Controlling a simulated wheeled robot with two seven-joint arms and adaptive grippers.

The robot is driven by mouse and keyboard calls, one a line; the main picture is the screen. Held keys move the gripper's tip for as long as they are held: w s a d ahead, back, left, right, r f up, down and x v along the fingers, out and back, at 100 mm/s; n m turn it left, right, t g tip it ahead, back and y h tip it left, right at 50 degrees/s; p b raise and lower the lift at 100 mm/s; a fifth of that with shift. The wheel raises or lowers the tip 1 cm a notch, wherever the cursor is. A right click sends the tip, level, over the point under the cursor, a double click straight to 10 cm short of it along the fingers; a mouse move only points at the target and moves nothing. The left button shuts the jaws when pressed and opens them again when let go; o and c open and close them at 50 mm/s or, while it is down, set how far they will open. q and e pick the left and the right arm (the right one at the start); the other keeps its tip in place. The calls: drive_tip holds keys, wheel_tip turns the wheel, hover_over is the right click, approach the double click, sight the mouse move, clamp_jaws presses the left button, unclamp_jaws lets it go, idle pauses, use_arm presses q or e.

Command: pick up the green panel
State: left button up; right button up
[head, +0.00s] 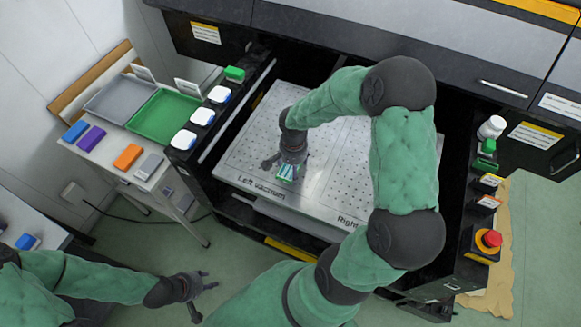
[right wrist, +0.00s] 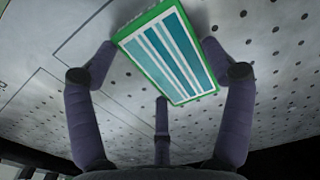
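The green panel (right wrist: 165,52) has a green rim and a face with teal and white stripes. In the head view it shows in part (head: 286,173) on the metal plate (head: 335,140), near the "Left vacuum" label. My right gripper (head: 284,167) points down over it. In the right wrist view two fingertips meet the panel's opposite sides and a third finger stands near its lower edge. The gripper looks shut on the panel; whether the panel is clear of the plate cannot be told. My left gripper (head: 204,292) is open and empty, low over the floor.
A side table at left holds a grey tray (head: 118,98), a green tray (head: 163,116) and blue, purple, orange and grey blocks. A red stop button (head: 492,238) is at right. My right arm spans the plate's right part.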

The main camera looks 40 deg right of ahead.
drive_tip(key=shift+c, duration=0.6)
drive_tip(key=shift+r, duration=0.1)
